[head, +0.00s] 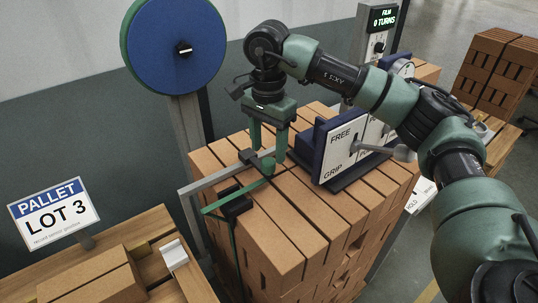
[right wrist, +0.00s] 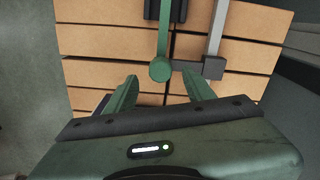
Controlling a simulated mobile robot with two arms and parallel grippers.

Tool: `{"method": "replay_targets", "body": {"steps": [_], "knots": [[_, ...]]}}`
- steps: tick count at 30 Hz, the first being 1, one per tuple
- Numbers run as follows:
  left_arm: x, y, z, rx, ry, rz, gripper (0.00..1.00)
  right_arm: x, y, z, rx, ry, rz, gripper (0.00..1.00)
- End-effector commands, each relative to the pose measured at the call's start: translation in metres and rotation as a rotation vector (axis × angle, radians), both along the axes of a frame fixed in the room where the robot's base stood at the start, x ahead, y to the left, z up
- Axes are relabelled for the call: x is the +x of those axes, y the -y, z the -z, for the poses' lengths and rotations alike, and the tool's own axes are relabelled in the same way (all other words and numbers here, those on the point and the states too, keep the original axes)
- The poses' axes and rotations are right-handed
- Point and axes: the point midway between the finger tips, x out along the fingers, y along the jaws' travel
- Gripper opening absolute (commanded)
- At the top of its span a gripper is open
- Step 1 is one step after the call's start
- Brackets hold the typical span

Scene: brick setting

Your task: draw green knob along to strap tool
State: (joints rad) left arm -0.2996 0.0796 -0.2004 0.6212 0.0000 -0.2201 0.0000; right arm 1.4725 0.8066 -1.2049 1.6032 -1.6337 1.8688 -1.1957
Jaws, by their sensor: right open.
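The green knob (head: 268,167) stands above the top of the brick stack; in the right wrist view it shows as a round green disc (right wrist: 161,69) at the end of a green bar. My right gripper (head: 268,156) points down at the knob with its fingers open. In the right wrist view, the open fingertips (right wrist: 161,84) lie left and right just below the knob, and I see no grip on it. The strap tool, probably the dark blue unit with a white FREE and GRIP panel (head: 337,150), sits on the bricks to the right. My left gripper is not in view.
A grey bar (head: 227,173) with a dark end block (right wrist: 213,68) runs beside the knob. A black block (head: 235,203) sits on the stack's front edge. A blue reel (head: 177,46) stands behind.

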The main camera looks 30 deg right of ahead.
Motion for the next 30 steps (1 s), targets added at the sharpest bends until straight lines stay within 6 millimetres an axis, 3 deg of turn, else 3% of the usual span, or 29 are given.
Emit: {"method": "replay_targets", "body": {"steps": [7, 17, 23, 30], "knots": [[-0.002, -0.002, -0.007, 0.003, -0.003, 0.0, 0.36, -0.001, 0.0, 0.031, 0.001, -0.001, -0.001, 0.53], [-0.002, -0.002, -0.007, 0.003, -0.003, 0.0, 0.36, 0.0, 0.0, 0.037, 0.002, 0.0, -0.001, 0.53], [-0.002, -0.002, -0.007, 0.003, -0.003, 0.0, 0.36, 0.0, 0.0, 0.037, 0.002, 0.0, -0.001, 0.03], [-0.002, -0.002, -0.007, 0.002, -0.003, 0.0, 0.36, 0.0, 0.0, 0.037, 0.002, 0.0, -0.001, 0.0]]}}
